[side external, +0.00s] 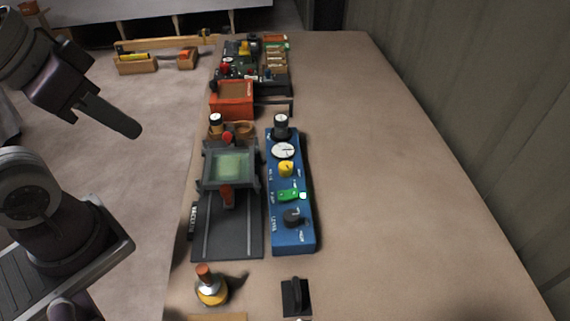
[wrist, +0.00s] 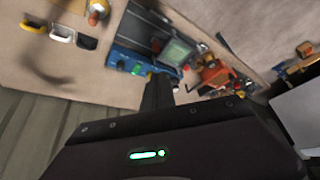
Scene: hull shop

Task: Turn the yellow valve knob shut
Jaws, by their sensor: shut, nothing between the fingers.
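The yellow valve knob (side external: 286,168) sits on a long blue panel (side external: 308,238), between a white round dial (side external: 283,150) and a green lever (side external: 288,196). My gripper (side external: 134,130) is shut and empty, up at the left in the side view, well apart from the knob. In the wrist view my shut fingers (wrist: 158,84) stand in front of the blue panel (wrist: 122,54) and hide part of it. The knob's marks are too small to read.
A dark fixture with a greenish plate (side external: 230,166) stands left of the panel. An orange box (side external: 232,100) is behind it. The bench's right side is clear.

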